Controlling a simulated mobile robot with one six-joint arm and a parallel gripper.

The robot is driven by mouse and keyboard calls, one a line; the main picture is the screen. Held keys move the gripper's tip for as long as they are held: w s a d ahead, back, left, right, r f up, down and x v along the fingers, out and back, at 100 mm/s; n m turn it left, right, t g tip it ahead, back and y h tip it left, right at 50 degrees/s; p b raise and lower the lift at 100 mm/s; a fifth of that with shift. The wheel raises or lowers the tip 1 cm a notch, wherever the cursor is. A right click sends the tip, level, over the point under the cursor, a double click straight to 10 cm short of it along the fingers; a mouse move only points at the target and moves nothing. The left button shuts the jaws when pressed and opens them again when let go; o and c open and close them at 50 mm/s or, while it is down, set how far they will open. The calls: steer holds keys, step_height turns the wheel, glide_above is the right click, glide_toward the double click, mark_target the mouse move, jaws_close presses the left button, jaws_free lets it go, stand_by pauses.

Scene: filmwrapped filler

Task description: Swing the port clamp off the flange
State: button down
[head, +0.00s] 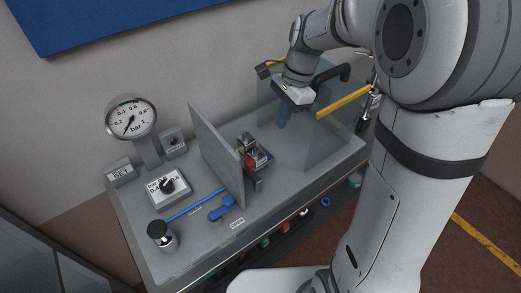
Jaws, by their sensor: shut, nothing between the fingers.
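My gripper (283,122) points down over the right part of the grey bench, beside clear upright panels. Its fingers look bluish and closed together, with nothing seen between them. A small metal fitting with a red part (251,161) stands on the bench to the left of and below my gripper, right of the grey upright plate. It may be the port with its clamp and flange, but it is too small to tell the clamp from the flange or whether it is swung on or off. My gripper is apart from this fitting.
The grey upright plate (216,152) divides the bench (185,262). Left of it are a pressure gauge (131,117), a dial box (168,188), a metal cylinder (163,237) and a blue lever (222,208). A clear panel (332,135) and yellow bar (344,102) stand near my gripper.

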mark_target(261, 152)
steer(key=s+a+f, duration=0.1)
steer(key=a+f, duration=0.1)
steer(key=f, duration=0.1)
steer(key=a+f+p, duration=0.1)
steer(key=f, duration=0.2)
steer(key=s+a+f+p, duration=0.1)
steer(key=a+f, duration=0.1)
steer(key=f, duration=0.2)
steer(key=shift+s+a, duration=0.3)
steer(key=shift+s, duration=0.05)
